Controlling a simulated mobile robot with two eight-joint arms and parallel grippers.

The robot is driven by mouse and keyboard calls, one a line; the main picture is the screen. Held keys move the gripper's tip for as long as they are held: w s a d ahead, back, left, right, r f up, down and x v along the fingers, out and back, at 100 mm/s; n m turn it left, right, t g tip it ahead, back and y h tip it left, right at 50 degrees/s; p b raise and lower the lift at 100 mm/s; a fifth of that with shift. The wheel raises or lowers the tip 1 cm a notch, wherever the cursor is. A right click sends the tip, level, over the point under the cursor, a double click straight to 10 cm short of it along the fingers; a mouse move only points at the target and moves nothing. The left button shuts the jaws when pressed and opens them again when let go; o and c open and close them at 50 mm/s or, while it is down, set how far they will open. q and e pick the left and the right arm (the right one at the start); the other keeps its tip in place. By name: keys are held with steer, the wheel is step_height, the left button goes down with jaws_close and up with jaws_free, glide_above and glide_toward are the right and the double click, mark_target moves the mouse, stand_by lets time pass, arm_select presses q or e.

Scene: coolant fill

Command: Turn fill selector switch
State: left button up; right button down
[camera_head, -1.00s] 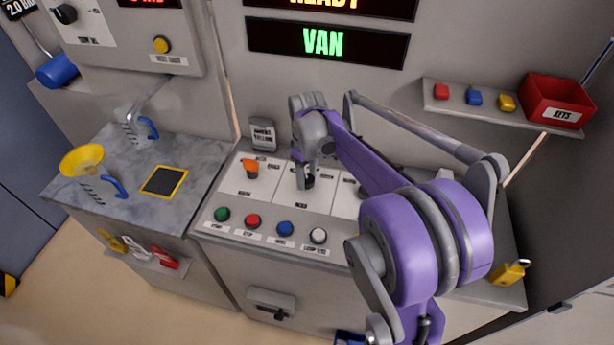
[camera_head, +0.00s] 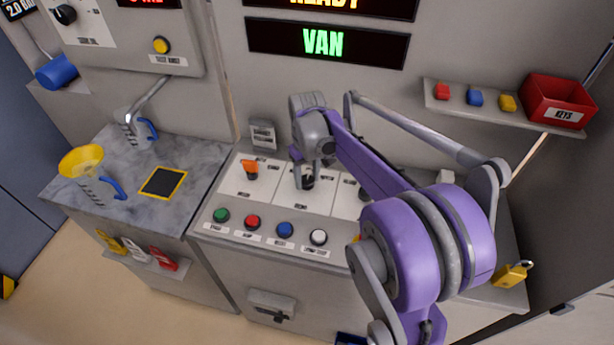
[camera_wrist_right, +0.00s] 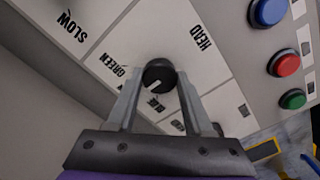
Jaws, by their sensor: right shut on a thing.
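A black rotary knob (camera_head: 308,182) stands on the middle white plate of the sloped console (camera_head: 325,225). I take it for the fill selector switch. In the right wrist view the knob (camera_wrist_right: 158,73) has a white pointer line, and labels such as GREEN and HEAD are around it. My right gripper (camera_head: 304,178) reaches down from above and is shut on this knob. In the wrist view its fingers (camera_wrist_right: 158,84) are on both sides of the knob. My left gripper is not in view.
An orange switch (camera_head: 250,169) is on the plate to the left. Green (camera_head: 221,215), red (camera_head: 252,221), blue (camera_head: 285,229) and white (camera_head: 318,237) buttons line the console's front. A sign (camera_head: 323,43) reads VAN. A red box (camera_head: 556,101) sits on the right shelf.

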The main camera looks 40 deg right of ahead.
mark_target(307, 180)
steer(key=shift+c, duration=1.5)
jaws_free()
step_height(307, 180, up, 11)
steer(key=shift+p, duration=0.3)
steer(key=shift+f, duration=0.15)
